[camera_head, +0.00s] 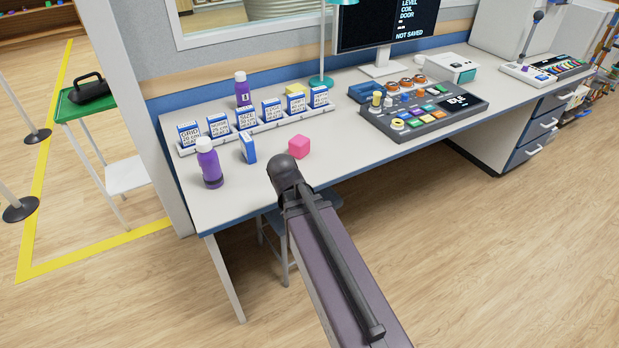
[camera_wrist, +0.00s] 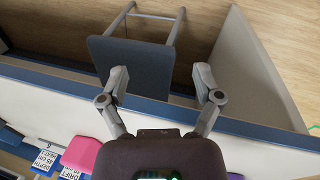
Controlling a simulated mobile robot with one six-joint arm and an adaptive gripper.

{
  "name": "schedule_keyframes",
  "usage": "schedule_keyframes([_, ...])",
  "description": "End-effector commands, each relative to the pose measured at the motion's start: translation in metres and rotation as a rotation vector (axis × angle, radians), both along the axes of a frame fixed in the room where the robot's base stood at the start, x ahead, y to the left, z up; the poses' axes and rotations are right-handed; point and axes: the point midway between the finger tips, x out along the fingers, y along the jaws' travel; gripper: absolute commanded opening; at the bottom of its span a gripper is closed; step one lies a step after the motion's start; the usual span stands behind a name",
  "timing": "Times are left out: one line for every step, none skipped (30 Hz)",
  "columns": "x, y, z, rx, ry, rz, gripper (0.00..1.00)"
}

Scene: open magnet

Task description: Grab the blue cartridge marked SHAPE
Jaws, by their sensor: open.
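Several blue-and-white cartridges stand in a row in a white rack (camera_head: 262,128) on the desk. Their labels are too small to read surely, so I cannot tell which one says SHAPE. One blue cartridge (camera_head: 248,148) stands loose in front of the rack, its label turned mostly away. In the wrist view, labelled cartridges (camera_wrist: 45,161) show at the lower left, partly cut off. My gripper (camera_wrist: 162,75) is open and empty, its fingers spread over the desk's front edge, apart from the cartridges. In the head view my arm hides the fingers.
A pink cube (camera_head: 299,146) sits right of the loose cartridge. Purple bottles stand in front of the rack (camera_head: 209,165) and behind it (camera_head: 242,92). A button console (camera_head: 425,115) and monitor (camera_head: 385,25) are to the right. A stool (camera_wrist: 140,62) is below the desk edge.

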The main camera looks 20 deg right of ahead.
Motion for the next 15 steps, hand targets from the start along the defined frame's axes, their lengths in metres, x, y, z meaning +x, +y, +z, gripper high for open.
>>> schedule_keyframes([-0.01, 0.013, -0.001, 0.045, 0.001, -0.051, 0.83])
schedule_keyframes([-0.014, 0.02, -0.002, 0.07, 0.002, -0.082, 0.83])
schedule_keyframes([-0.018, 0.029, -0.003, 0.1, 0.005, -0.121, 0.83])
schedule_keyframes([-0.021, 0.034, -0.003, 0.12, 0.008, -0.146, 0.83])
schedule_keyframes([-0.024, 0.039, -0.004, 0.139, 0.012, -0.169, 0.83])
schedule_keyframes([-0.027, 0.045, -0.004, 0.158, 0.015, -0.197, 0.83])
schedule_keyframes([-0.029, 0.049, -0.004, 0.171, 0.018, -0.213, 0.83])
schedule_keyframes([-0.03, 0.051, -0.004, 0.181, 0.021, -0.228, 0.83])
schedule_keyframes([-0.032, 0.054, -0.004, 0.193, 0.024, -0.243, 0.83])
schedule_keyframes([-0.033, 0.056, -0.004, 0.198, 0.026, -0.253, 0.83])
schedule_keyframes([-0.034, 0.057, -0.004, 0.203, 0.028, -0.259, 0.83])
schedule_keyframes([-0.034, 0.058, -0.004, 0.207, 0.029, -0.265, 0.83])
schedule_keyframes([-0.034, 0.059, -0.004, 0.209, 0.029, -0.268, 0.83])
schedule_keyframes([-0.034, 0.059, -0.004, 0.21, 0.03, -0.27, 0.83])
schedule_keyframes([-0.034, 0.059, -0.004, 0.21, 0.03, -0.271, 0.83])
